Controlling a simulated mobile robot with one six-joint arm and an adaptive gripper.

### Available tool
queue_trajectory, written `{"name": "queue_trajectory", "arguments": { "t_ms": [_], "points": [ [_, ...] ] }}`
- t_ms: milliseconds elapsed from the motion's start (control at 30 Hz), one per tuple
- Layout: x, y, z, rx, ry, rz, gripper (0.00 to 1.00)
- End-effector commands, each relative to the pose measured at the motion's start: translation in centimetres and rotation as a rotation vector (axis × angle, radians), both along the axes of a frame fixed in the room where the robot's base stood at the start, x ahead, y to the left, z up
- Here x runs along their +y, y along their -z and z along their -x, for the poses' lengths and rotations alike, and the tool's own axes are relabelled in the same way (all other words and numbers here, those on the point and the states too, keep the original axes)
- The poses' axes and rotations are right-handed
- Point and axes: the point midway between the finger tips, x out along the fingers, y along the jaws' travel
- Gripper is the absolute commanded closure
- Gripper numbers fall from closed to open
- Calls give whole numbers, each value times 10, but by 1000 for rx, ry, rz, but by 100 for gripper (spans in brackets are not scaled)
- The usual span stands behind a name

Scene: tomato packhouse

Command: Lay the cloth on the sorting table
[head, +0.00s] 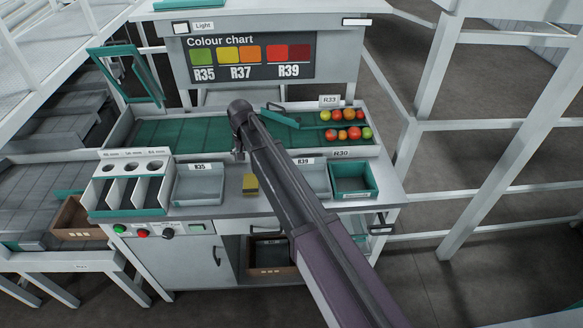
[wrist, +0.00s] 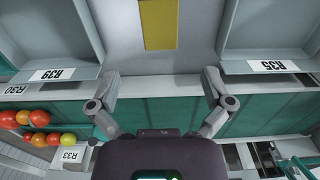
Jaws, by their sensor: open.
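The cloth (head: 249,184) is a small folded yellow piece. It lies on the grey front ledge of the sorting table (head: 222,206), between the R35 tray and the R39 tray. In the wrist view the cloth (wrist: 158,24) is at the top middle, flat and cut off by the picture edge. My gripper (wrist: 160,82) is open and empty, its fingers spread apart. It is above the table, toward the green belt side of the cloth, and apart from it. In the head view my arm hides part of the table, and the fingers are hard to make out.
The R35 tray (head: 199,186) and R39 tray (head: 316,180) flank the cloth. A green bin (head: 353,194) stands at right. Several tomatoes (head: 344,116) lie at the back right. A sizing box with holes (head: 128,203) stands at left. The colour chart (head: 251,57) rises behind.

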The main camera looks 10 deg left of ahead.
Motion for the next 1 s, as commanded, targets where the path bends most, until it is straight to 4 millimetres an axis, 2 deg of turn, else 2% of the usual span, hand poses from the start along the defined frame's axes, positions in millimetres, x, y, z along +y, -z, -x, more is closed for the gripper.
{"name": "queue_trajectory", "arguments": {
  "t_ms": [233, 367, 467, 667, 800, 1000],
  "points": [
    [-7, 0, 0, 0, 3, 0, 0],
    [-29, 0, 2, 0, 14, 0, 0],
    [-59, 0, 4, 0, 27, 0, 0],
    [-146, 0, 17, 0, 66, 0, 0],
    [-211, 0, 32, 0, 98, 0, 0],
    [-294, 0, 65, 1, 141, 0, 0]
  ]
}}
